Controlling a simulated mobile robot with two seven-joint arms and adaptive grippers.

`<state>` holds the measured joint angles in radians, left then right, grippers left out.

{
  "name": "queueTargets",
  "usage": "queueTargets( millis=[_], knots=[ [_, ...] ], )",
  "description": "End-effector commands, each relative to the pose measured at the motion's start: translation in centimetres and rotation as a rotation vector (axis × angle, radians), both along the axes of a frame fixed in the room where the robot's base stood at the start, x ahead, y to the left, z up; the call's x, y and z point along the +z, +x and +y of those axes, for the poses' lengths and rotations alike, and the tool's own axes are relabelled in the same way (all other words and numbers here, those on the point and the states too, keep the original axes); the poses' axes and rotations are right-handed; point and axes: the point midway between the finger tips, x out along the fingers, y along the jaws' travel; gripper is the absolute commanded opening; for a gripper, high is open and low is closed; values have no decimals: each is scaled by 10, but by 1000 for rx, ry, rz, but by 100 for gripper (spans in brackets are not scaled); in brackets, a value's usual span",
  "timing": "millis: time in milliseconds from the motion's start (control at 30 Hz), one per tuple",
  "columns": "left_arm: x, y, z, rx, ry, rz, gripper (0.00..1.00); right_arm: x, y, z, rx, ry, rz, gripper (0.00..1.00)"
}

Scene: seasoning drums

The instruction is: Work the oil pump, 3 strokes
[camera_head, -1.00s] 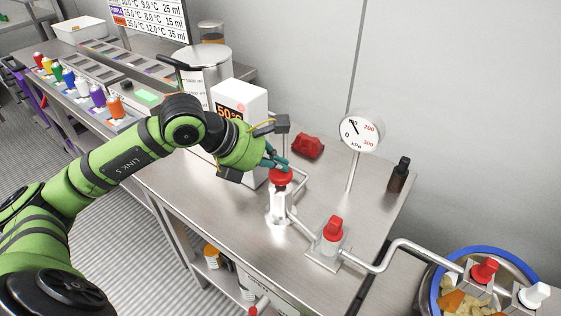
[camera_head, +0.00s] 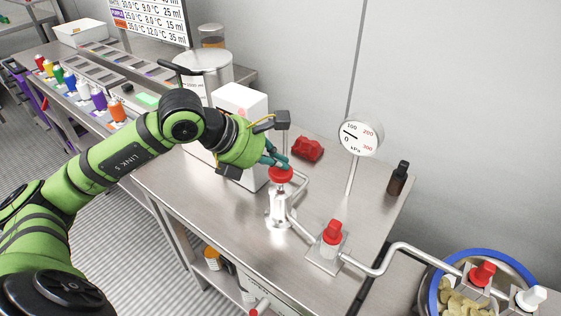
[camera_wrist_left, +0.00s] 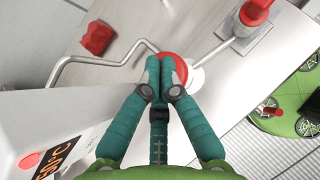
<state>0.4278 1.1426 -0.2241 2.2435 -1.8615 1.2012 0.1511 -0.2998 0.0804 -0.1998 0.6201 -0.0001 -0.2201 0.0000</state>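The oil pump (camera_head: 279,208) is a silvery upright cylinder with a round red head (camera_head: 280,175), standing on the metal table. The red head also shows in the left wrist view (camera_wrist_left: 178,68). My left gripper (camera_head: 272,158) is at the pump head from above. In the wrist view its teal fingers (camera_wrist_left: 158,70) are together, with their tips over the red head and apparently touching it. They cover part of the head. I see nothing between the fingers. My right gripper is not in view.
A pressure gauge (camera_head: 360,138) on a post stands behind the pump. A white heater box (camera_head: 240,98) is close behind my gripper. A red-handled valve (camera_head: 332,232), pipe (camera_head: 405,246), dark bottle (camera_head: 398,178) and red lump (camera_head: 308,148) are nearby. A blue-rimmed drum (camera_head: 437,282) holds pale chips.

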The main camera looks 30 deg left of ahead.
Motion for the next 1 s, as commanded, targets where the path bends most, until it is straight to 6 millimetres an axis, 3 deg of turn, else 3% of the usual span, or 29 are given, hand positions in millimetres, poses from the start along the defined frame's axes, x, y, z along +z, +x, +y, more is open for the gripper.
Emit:
queueTargets(
  millis=[267, 667, 1000],
  knots=[
    [18, 0, 0, 1, 1, -2, 0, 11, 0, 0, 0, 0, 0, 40],
    [20, 1, 0, 1, 0, -2, 0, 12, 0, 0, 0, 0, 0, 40],
    [51, 1, 0, 1, 0, -2, 0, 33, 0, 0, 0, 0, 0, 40]
  ],
)
